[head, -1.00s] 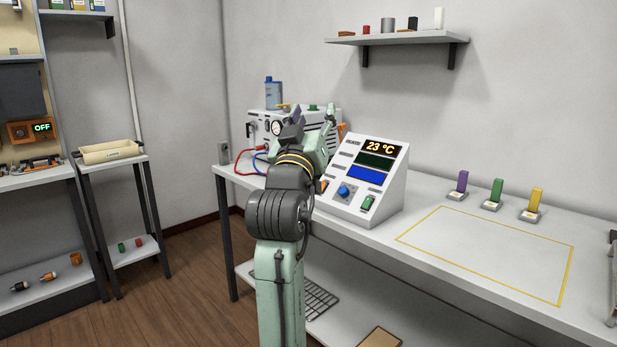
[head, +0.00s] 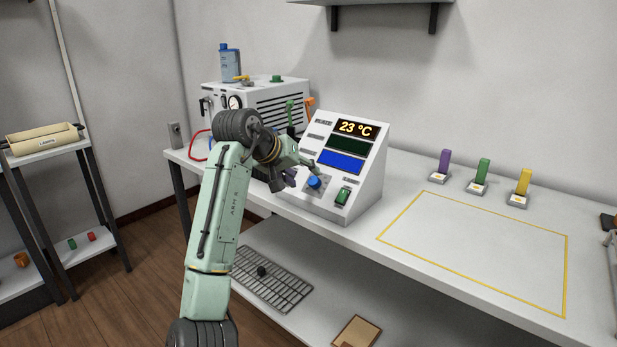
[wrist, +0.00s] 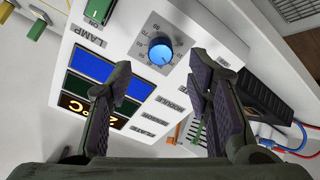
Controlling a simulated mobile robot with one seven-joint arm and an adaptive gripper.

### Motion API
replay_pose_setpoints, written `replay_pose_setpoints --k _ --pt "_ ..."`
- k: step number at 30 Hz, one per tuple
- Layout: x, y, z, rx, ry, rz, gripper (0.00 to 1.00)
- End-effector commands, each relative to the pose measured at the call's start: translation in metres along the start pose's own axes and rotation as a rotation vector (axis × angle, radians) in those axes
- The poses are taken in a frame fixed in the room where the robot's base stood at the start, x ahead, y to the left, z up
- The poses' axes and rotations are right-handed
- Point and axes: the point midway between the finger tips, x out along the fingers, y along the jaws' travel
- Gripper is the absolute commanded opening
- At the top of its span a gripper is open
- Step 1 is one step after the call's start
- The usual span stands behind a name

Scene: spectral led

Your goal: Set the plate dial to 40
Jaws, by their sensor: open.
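The white control box (head: 345,192) stands on the bench with a sloped front. Its top display (head: 355,129) reads 23 °C, with a dark green and a blue screen below. The blue dial (head: 314,182) is low on the front, and in the wrist view the blue dial (wrist: 160,52) sits on a grey numbered scale; the numbers are too small to read surely. My gripper (head: 297,175) is just left of the dial in the head view. In the wrist view my gripper (wrist: 155,85) is open and empty, its fingers either side of the dial's line, apart from it.
A green lamp switch (head: 343,195) is right of the dial. A white machine (head: 255,98) with a gauge and hoses stands behind left. Purple, green and yellow upright pieces (head: 483,176) stand behind a yellow-outlined bare area (head: 480,240). A shelf hangs above.

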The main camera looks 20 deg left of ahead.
Motion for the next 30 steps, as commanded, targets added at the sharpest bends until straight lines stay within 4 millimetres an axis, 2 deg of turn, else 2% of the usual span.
replay_pose_setpoints --k 6,12,21,30 --pt "0.037 0.0 -0.001 0.0 -0.001 0.0 0.46" --pt "0.053 0.0 -0.001 0.001 0.001 0.0 0.46" --pt "0.056 0.0 0.0 0.001 0.002 0.0 0.46" --pt "0.055 0.0 0.0 0.001 0.002 0.0 0.26"
